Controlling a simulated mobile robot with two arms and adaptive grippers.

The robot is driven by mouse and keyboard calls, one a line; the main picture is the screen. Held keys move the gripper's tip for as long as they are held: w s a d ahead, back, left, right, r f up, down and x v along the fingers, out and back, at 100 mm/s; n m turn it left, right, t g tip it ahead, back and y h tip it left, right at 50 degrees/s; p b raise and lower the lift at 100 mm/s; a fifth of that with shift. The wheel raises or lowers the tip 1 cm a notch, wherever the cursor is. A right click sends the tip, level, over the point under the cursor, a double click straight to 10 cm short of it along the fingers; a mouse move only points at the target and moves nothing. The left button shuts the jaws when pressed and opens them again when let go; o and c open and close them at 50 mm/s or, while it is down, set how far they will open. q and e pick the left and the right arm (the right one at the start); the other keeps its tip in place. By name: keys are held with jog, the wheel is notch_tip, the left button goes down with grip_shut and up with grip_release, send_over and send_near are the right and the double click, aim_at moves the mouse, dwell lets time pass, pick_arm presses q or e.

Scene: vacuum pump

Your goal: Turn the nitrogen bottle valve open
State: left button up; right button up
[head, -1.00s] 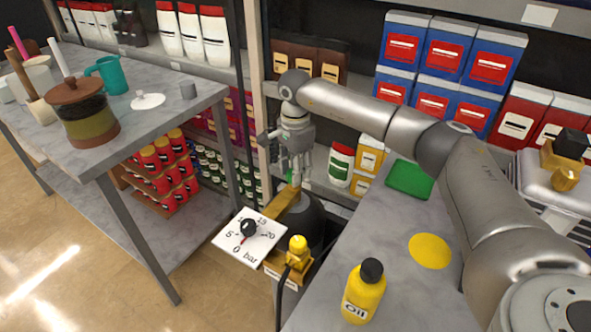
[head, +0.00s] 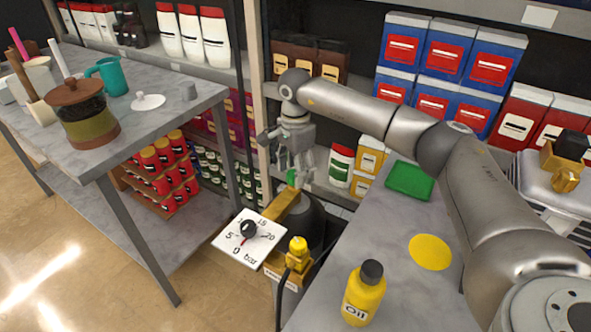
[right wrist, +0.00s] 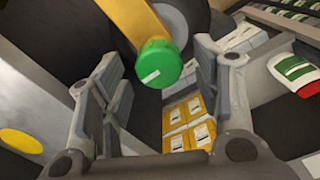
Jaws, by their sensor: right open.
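The nitrogen bottle (head: 303,222) is a dark round-topped cylinder standing beside the grey table. A brass valve body (head: 285,206) runs across its top. The green valve knob (head: 292,177) sits on the far end of the brass; in the right wrist view the round knob (right wrist: 160,62) shows whole with a white mark. My right gripper (head: 293,172) is open, above and around the knob's area. In the wrist view its fingers (right wrist: 163,90) stand left and right of the knob, with gaps on both sides and no visible contact. My left gripper is not in view.
A pressure gauge (head: 262,236) faces up, its needle near 0 bar. A yellow fitting (head: 297,250) with a black hose is beside it. An oil bottle (head: 363,295) and a green pad (head: 409,180) are on the right table. Stocked shelves stand close behind the gripper.

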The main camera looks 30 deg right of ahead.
notch_tip(320, 180, up, 12)
jog(key=shift+f, duration=0.2)
dwell(0.6)
